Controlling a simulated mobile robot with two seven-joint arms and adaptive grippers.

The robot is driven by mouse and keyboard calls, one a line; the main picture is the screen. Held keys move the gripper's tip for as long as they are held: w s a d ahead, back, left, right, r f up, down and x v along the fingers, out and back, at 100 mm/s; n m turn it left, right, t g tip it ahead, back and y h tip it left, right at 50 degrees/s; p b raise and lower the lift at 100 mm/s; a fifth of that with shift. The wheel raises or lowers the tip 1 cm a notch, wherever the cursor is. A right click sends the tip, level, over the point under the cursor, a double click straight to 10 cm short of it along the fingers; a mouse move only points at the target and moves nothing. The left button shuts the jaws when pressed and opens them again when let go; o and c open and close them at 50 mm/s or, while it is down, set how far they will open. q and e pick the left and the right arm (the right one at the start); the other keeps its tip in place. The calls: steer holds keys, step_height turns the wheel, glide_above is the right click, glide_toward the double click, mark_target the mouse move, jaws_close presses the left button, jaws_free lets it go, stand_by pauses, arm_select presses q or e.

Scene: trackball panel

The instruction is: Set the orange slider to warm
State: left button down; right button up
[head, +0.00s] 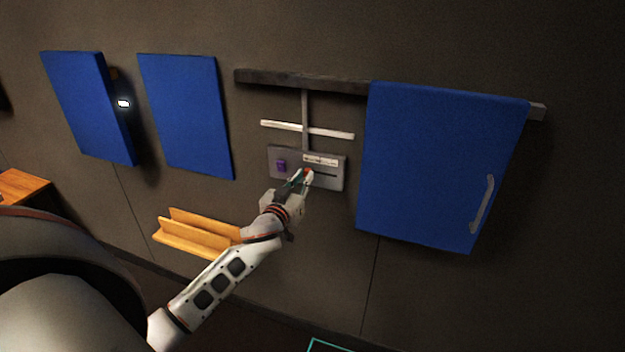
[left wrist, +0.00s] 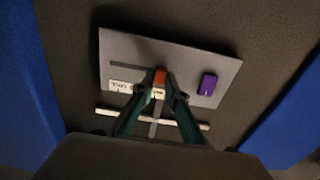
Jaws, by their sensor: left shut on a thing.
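The orange slider (left wrist: 160,77) shows between my left gripper's fingertips in the left wrist view. A small orange part of the slider (head: 307,171) also shows in the head view. It sits on a grey panel (head: 333,182) fixed to the wall, in line with a dark horizontal slot (left wrist: 126,68). A white label (left wrist: 120,86) with printed marks lies beside the slot; I cannot read it clearly. My left gripper (head: 304,176) is shut on the slider at the panel. Its fingers hide part of the slot and label. My right gripper is not in view.
A purple knob (head: 281,165) sits on the panel's left side. A blue sliding door (head: 430,165) with a handle hangs right of the panel. Blue boards (head: 187,115) are on the left wall. A wooden ledge (head: 190,240) sticks out below left, near my left arm.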

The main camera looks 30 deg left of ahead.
arm_select(q)
steer(key=shift+a, duration=0.25)
steer(key=c, duration=2)
jaws_free()
steer(key=shift+s, duration=0.1)
steer(key=shift+s+d, duration=0.15)
steer(key=shift+s, duration=0.1)
steer(key=v, duration=1.1)
steer(key=shift+s, duration=0.25)
